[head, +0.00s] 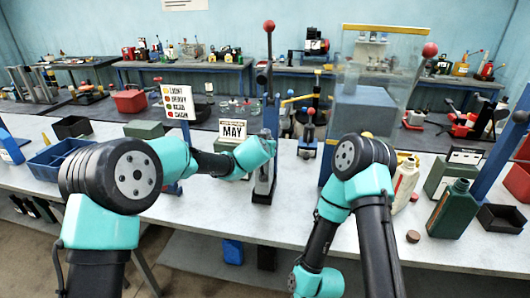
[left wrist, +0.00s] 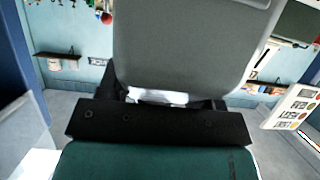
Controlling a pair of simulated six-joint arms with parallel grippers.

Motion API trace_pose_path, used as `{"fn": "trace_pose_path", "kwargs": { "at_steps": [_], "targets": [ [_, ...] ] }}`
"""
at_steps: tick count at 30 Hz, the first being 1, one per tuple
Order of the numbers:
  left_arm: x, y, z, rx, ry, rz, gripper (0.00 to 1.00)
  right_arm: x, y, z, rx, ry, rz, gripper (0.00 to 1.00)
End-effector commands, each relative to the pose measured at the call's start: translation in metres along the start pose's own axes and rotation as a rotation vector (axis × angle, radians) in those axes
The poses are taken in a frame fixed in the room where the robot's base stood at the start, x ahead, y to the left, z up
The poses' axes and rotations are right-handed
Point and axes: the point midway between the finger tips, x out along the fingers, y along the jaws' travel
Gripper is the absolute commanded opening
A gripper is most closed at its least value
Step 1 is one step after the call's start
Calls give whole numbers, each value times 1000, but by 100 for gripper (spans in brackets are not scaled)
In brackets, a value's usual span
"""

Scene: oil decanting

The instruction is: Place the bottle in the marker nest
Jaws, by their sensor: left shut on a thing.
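My left gripper (head: 268,150) is shut on a grey body (left wrist: 190,45) that fills the upper middle of the left wrist view and looks like the bottle. In the head view a narrow grey part (head: 264,180) shows below the gripper at mid-table; whether it is the same thing is unclear. The fingertips are mostly hidden. A dark green bottle (head: 453,210) stands upright and uncapped at the right. A beige bottle (head: 405,180) stands left of it. I cannot make out the marker nest. My right gripper is not in view.
A lever with a red ball (head: 269,26) rises behind the left gripper. A card with coloured dots (head: 178,102) and a MAY sign (head: 233,130) stand nearby. A clear panel (head: 375,75) stands behind my right arm. A blue tray (head: 60,158) is at left. The front table strip (head: 205,215) is clear.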

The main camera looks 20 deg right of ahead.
Motion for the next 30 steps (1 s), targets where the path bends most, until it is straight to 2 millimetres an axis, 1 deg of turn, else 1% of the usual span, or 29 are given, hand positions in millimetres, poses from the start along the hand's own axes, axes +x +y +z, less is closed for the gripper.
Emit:
{"fn": "trace_pose_path", "kwargs": {
  "at_steps": [1,3,6,16,20,25,27,30],
  "targets": [
    [6,-1,-4,-1,4,-1,0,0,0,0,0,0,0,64],
    [11,-2,-6,-1,5,-1,0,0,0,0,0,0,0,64],
    [14,-3,-8,0,5,-1,0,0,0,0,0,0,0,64],
    [15,-3,-6,0,4,-1,0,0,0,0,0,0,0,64],
    [19,-3,3,0,2,-1,0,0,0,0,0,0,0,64],
    [26,-3,20,-1,2,-1,0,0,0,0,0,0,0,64],
    [28,-3,24,1,3,-1,0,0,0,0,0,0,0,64],
    [28,-3,26,0,4,-1,0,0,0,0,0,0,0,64]
  ]
}}
